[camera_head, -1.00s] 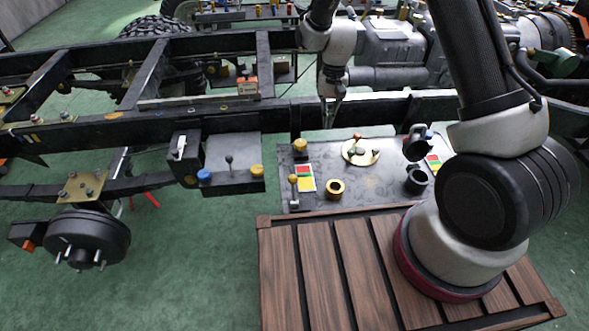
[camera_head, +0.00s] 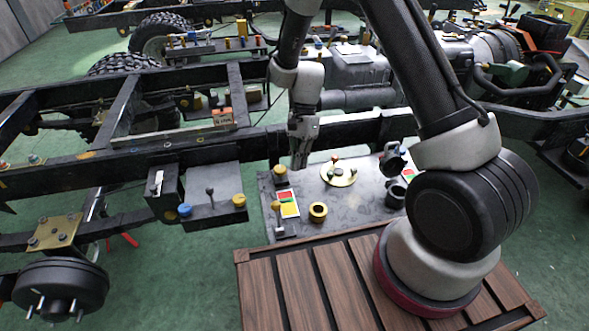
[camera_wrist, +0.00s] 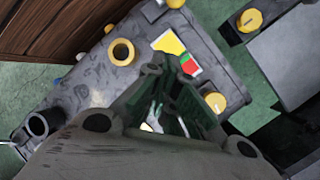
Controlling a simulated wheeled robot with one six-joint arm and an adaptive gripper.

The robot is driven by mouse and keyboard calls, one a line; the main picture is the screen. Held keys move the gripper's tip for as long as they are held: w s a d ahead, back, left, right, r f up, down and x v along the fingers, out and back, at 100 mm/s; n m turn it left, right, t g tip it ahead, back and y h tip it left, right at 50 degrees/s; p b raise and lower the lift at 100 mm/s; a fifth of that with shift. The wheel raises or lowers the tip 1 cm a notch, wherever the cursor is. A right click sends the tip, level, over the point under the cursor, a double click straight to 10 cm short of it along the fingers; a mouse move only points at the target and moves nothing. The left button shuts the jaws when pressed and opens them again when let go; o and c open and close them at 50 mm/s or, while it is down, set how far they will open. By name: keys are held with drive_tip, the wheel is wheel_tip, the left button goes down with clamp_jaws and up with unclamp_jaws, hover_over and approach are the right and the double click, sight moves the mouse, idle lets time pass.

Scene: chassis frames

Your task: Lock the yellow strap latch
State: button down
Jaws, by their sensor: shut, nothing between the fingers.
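I cannot tell for certain which part is the yellow strap latch. Yellow parts on the grey panel (camera_head: 345,205) are a knob at its left back (camera_head: 279,174), a ring (camera_head: 318,211), a lever with a yellow top (camera_head: 277,214) and a gold disc (camera_head: 339,173). My gripper (camera_head: 299,164) is shut and empty, pointing down near the panel's back left edge, between the knob and the disc in the picture. In the wrist view my gripper (camera_wrist: 160,75) partly covers the panel; the ring (camera_wrist: 122,52) and a yellow knob (camera_wrist: 215,102) show beside it.
A black box (camera_head: 212,199) with blue and yellow knobs and a small lever stands left of the panel. The black chassis rail (camera_head: 125,157) runs behind. A slatted wooden platform (camera_head: 315,290) lies in front. Black cup-like fittings (camera_head: 396,193) stand at the panel's right.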

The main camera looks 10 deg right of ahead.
sight(277, 214)
drive_tip(key=x, duration=0.7)
drive_tip(key=shift+s+f, duration=0.2)
drive_tip(key=s+a, duration=0.1)
drive_tip(key=a, duration=0.1)
drive_tip(key=shift+s+a, duration=0.35)
drive_tip(key=shift+s, duration=0.05)
drive_tip(key=shift+s+a, duration=0.25)
drive_tip(key=shift+a, duration=0.15)
drive_tip(key=shift+r, duration=0.15)
